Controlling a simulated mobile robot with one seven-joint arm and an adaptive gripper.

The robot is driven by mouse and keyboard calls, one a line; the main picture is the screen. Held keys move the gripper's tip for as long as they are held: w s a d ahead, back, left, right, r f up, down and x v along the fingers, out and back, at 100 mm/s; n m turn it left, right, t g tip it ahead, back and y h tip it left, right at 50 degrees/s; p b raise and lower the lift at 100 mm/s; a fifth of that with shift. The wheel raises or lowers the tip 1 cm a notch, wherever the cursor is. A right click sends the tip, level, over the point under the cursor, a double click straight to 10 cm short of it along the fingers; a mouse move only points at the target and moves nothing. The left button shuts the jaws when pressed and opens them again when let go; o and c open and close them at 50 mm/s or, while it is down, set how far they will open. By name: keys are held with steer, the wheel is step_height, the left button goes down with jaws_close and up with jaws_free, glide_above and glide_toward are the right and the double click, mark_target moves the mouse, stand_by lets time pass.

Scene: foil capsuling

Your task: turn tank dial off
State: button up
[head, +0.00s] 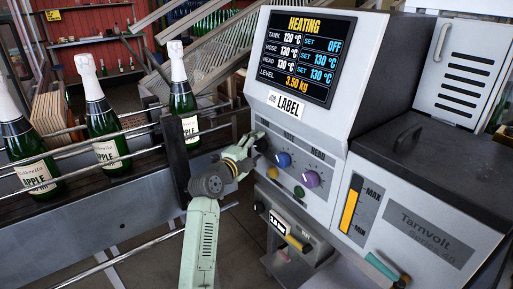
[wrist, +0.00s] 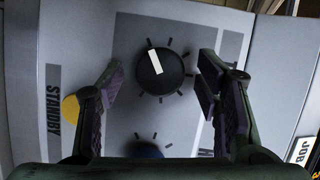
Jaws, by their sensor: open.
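The black tank dial (wrist: 172,82) is on the grey machine panel in the wrist view, its white pointer aimed up and slightly left. It shows partly behind my gripper in the head view (head: 262,144). My gripper (wrist: 160,66) is open, one finger on each side of the dial with gaps to it. In the head view my gripper (head: 243,152) is at the panel's left edge. The display (head: 304,57) reads tank 120 °C with its set value OFF; hose and head are set to 130 °C.
The blue hose dial (head: 283,160) and purple head dial (head: 312,179) sit right of the tank dial. A yellow button (wrist: 70,108) marked STANDBY lies by the left finger. Bottles (head: 104,130) stand on a railed conveyor (head: 110,215) at left.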

steer(key=v, duration=1.1)
steer(key=shift+s, duration=0.3)
steer(key=shift+a, duration=0.15)
